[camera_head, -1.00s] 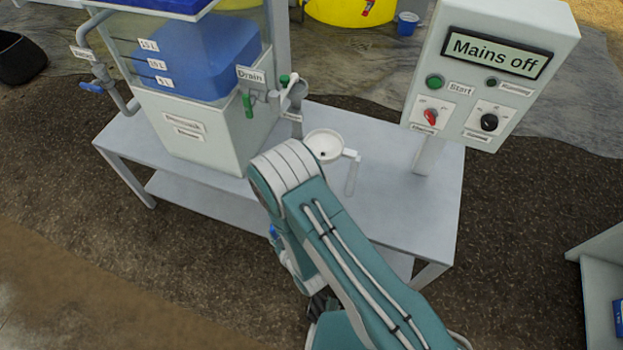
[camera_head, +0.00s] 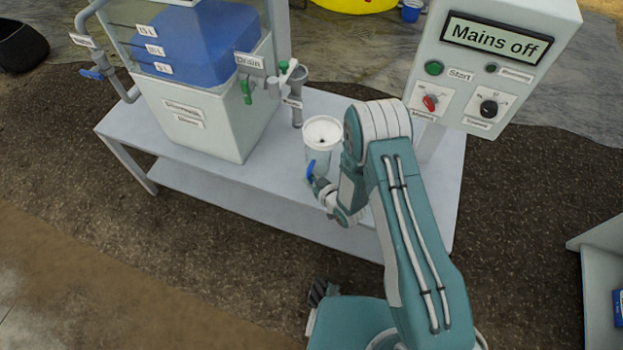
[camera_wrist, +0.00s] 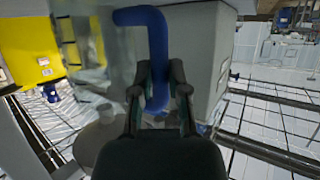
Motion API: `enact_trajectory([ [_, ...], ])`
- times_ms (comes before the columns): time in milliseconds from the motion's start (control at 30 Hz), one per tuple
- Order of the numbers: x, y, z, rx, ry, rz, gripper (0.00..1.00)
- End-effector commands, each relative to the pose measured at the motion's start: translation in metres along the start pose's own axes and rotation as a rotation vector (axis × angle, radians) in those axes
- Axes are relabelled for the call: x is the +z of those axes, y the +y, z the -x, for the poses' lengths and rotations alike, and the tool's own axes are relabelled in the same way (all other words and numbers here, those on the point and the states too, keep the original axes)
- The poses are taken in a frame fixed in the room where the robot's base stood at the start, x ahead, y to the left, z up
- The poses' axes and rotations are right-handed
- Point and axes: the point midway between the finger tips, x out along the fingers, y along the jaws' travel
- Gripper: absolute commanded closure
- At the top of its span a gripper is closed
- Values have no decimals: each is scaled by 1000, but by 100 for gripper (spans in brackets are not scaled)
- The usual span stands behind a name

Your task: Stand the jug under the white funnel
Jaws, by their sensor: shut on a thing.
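The clear jug (camera_head: 318,160) is directly below the white funnel (camera_head: 322,131) in the head view, with its blue handle (camera_head: 310,170) towards me. The funnel hides the jug's mouth. I cannot tell whether the jug's base touches the bench. In the wrist view my gripper (camera_wrist: 160,82) is shut on the blue handle (camera_wrist: 156,45), one finger on each side. The see-through jug body (camera_wrist: 115,75) fills the area left of the fingers. In the head view my arm comes in from the right and partly hides the gripper.
The tank (camera_head: 210,115) stands left of the funnel, with a green drain valve (camera_head: 246,91) and a grey pipe (camera_head: 297,98) close by. The control panel (camera_head: 490,65) reads "Mains off". The grey bench's (camera_head: 270,175) front edge runs below the jug.

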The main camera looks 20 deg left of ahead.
Motion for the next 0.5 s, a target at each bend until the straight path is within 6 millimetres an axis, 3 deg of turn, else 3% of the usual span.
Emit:
enact_trajectory([
  [67, -2, 14, -4, 4, 1, 2, 100],
  [200, 13, 8, -11, -1, -5, 3, 100],
  [400, 13, 8, -11, 0, -3, 4, 100],
  [433, 13, 8, -11, 0, -4, 3, 75],
  [500, 13, 8, -11, 0, -3, 3, 45],
])
